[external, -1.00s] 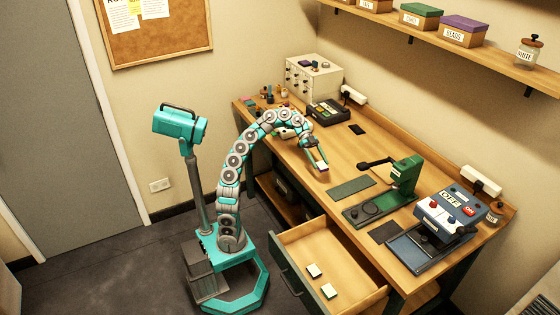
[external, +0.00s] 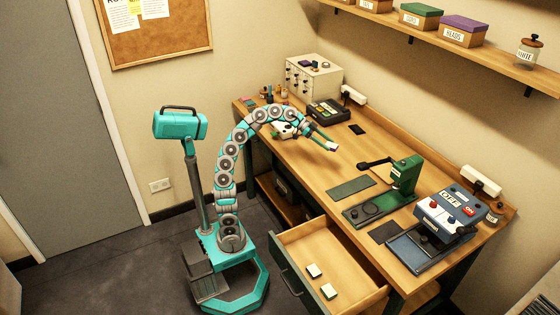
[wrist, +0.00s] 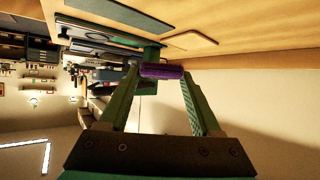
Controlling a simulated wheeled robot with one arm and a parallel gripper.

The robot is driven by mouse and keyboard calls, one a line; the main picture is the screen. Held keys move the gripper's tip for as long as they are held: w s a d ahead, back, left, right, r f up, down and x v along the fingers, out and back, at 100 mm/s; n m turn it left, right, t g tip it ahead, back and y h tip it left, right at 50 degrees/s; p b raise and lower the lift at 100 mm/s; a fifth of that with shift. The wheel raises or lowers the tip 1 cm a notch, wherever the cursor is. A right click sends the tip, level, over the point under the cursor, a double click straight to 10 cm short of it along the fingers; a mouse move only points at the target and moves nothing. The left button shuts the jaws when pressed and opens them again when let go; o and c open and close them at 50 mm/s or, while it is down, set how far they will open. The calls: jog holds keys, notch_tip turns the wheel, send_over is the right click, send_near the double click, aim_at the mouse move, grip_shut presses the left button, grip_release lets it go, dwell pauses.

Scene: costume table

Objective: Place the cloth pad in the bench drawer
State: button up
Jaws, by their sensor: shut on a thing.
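My gripper (external: 332,146) is shut on a small purple pad, apparently the cloth pad (wrist: 162,71), and holds it between its fingertips. In the external view the pad is a tiny pale and purple piece at the finger ends, above the worktop. The bench drawer (external: 319,244) is pulled open at the front of the bench, to the lower right of my arm's base. Two small pale square pads with dark edges (external: 314,270) (external: 329,291) lie in it near its front; the rest of its floor is bare. My gripper is well above and behind the drawer.
On the bench (external: 290,145) stand a green press (external: 404,177), a blue-grey machine with a red switch (external: 447,213), a dark mat (external: 350,187) and a black device (external: 328,111). A small drawer cabinet (external: 314,78) is at the back. A shelf (external: 450,44) hangs above.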

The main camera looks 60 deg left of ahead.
jog(key=w+a+n+t+y, duration=0.1)
jog(key=w+a+n+y, duration=0.2)
jog(key=a, duration=0.1)
jog(key=w+a+r+n+t+y, duration=0.1)
jog(key=w+a+n+t+y, duration=0.1)
jog(key=w+a+n+y, duration=0.1)
jog(key=w+a+r+n+t+y, duration=0.1)
jog(key=w+a+n+t+y, duration=0.1)
jog(key=w+a+n+y, duration=0.1)
jog(key=shift+w+a+r+n+y, duration=0.1)
jog(key=shift+w+a+n+y, duration=0.15)
jog(key=shift+a+n, duration=0.25)
jog(key=shift+w+a+r+n+y, duration=0.1)
jog(key=shift+a+n+y, duration=0.15)
jog(key=shift+a+n, duration=0.25)
jog(key=shift+a, duration=0.1)
